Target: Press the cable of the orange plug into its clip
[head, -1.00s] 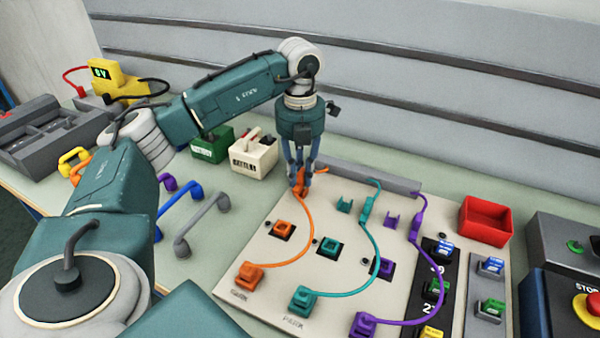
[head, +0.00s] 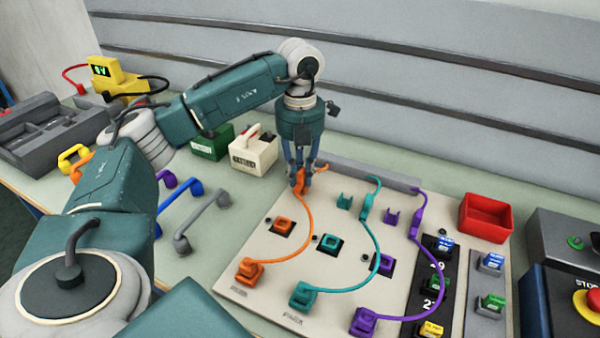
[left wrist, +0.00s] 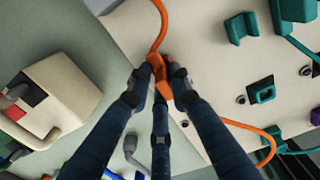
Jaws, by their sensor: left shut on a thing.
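The orange plug (head: 250,272) sits at the front left of the pale board. Its orange cable (head: 311,240) curves back from it to the board's rear edge. There my left gripper (head: 301,180) points down, shut on the thicker orange part of the cable. In the left wrist view this orange cable part (left wrist: 161,78) is between the fingers (left wrist: 163,72), and thin cable leaves it on both sides. I cannot make out an orange clip; the fingers and cable cover that spot. An empty orange socket piece (head: 283,227) lies inside the cable's curve. My right gripper is not in view.
On the board, a teal cable (head: 378,248) and a purple cable (head: 438,264) run beside a teal clip (head: 344,203) and a purple clip (head: 391,218). A red bin (head: 486,218) stands at right; a cream box (head: 253,155) stands behind left.

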